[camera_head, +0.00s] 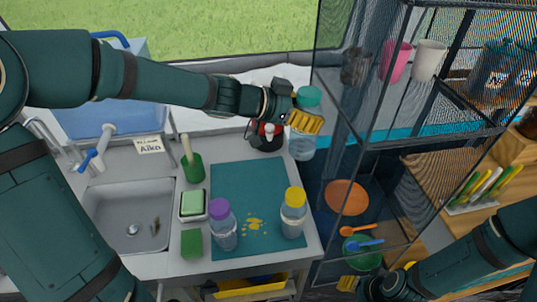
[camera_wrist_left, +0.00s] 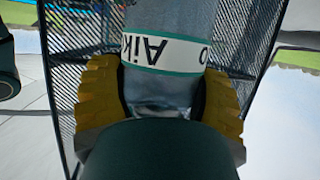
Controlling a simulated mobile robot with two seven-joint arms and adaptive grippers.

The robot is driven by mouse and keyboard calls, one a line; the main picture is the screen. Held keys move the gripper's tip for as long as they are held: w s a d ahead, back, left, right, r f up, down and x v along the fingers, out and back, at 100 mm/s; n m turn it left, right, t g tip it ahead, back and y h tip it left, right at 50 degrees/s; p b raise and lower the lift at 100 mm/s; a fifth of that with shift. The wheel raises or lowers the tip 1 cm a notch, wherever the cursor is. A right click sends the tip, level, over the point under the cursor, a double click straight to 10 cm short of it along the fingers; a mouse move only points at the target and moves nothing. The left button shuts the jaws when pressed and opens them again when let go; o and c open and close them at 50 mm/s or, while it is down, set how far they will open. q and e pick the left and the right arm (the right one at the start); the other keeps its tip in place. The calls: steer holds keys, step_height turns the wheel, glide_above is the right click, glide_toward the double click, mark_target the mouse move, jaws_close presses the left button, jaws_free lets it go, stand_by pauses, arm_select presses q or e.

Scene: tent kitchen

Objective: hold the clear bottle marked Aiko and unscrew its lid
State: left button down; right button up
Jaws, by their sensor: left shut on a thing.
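The clear bottle (camera_head: 302,148) has a teal-green lid (camera_head: 308,97) on its top. My left gripper (camera_head: 305,122) is shut on the bottle just below the lid and holds it at the back right of the counter. In the left wrist view the label on the bottle (camera_wrist_left: 165,50) reads Aiko, upside down. The yellow fingers of my left gripper (camera_wrist_left: 160,100) lie on both sides of the bottle there. My right gripper (camera_head: 350,284) is low at the front right, away from the bottle. Only a yellow fingertip shows clearly, and its opening is hidden.
A purple-lidded bottle (camera_head: 223,230) and a yellow-lidded bottle (camera_head: 293,215) stand on the teal mat (camera_head: 250,180) with yellow bits between them. A sign (camera_head: 150,146) reading Aiko is by the sink (camera_head: 130,215). A mesh shelf (camera_head: 365,130) stands close on the right.

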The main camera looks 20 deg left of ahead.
arm_select(q)
steer(key=w+a+f+n+t+y+b, duration=0.1)
steer(key=w+a+f+n+t+y, duration=0.2)
steer(key=a+f, duration=0.45)
steer(key=w+a+f+n+t+y+b, duration=0.1)
steer(key=w+a+f+n+y, duration=0.25)
steer(key=a, duration=0.75)
step_height(320, 180, down, 12)
steer(key=a+b, duration=0.1)
steer(key=b, duration=0.1)
steer(key=shift+s+r+n+y+b, duration=0.15)
steer(key=shift+n+y+b, duration=0.2)
steer(key=shift+y, duration=0.1)
jaws_free()
steer(key=shift+f, duration=0.2)
